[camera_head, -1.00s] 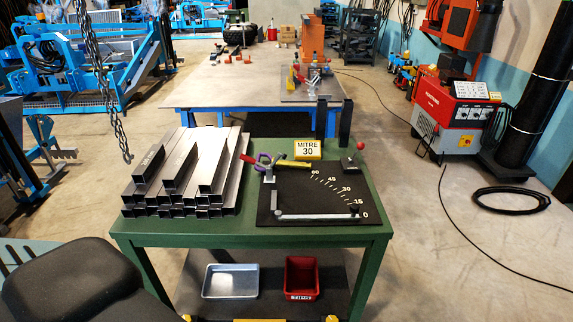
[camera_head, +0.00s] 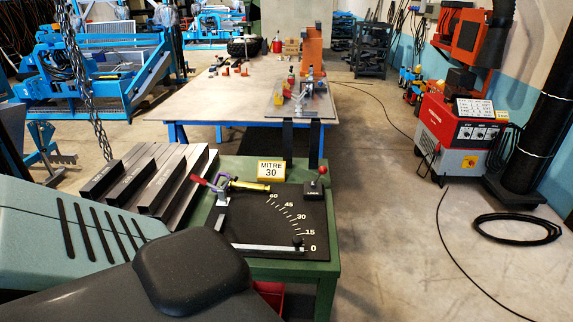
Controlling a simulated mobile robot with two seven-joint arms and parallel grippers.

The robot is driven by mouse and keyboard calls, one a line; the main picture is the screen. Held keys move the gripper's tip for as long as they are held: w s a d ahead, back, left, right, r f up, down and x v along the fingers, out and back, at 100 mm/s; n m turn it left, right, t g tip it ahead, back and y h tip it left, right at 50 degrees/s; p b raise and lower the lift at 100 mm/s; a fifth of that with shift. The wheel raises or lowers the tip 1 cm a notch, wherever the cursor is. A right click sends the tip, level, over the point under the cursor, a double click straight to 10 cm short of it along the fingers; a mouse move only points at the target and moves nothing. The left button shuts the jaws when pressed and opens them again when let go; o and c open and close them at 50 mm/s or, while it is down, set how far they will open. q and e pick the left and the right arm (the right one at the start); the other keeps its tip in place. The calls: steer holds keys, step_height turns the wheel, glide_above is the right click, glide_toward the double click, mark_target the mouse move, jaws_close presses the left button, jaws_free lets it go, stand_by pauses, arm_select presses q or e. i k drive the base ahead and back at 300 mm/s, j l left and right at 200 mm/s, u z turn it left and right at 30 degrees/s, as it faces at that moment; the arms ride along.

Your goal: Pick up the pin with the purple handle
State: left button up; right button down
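The pin's purple handle (camera_head: 224,180) shows small at the far left corner of the black mitre board (camera_head: 275,220), on the green table (camera_head: 330,262). It sits beside a red handle (camera_head: 199,180) and a yellow cylinder (camera_head: 249,186), and the pin's shaft cannot be made out. A grey bar (camera_head: 270,248) lies along the board's near edge, by the 0 mark. Grey and black parts of my own body cover the lower left of the view. Neither of my grippers shows.
Dark square steel tubes (camera_head: 150,180) are stacked on the table's left. A yellow "MITRE 30" sign (camera_head: 271,171) and a black box with a red-knobbed lever (camera_head: 314,188) stand behind the board. A larger table (camera_head: 225,95) is beyond.

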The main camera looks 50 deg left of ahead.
mark_target(242, 185)
steer(key=i+l, duration=0.1)
steer(key=i, duration=0.3)
steer(key=i+l+u, duration=0.1)
steer(key=i, duration=0.3)
steer(key=i+l, duration=0.2)
steer(key=i, duration=0.2)
steer(key=i+u, duration=0.75)
steer(key=i+l+u, duration=0.2)
steer(key=u, duration=0.15)
steer(key=i+l+u, duration=0.1)
steer(key=u, duration=0.3)
steer(key=i+l+u, duration=0.2)
steer(key=u, duration=0.15)
steer(key=i+l+u, duration=0.2)
steer(key=u, duration=0.2)
steer(key=i+l+u, duration=0.2)
steer(key=u, duration=0.15)
steer(key=i+l+u, duration=0.15)
steer(key=l+u, duration=0.6)
steer(key=i+l, duration=0.05)
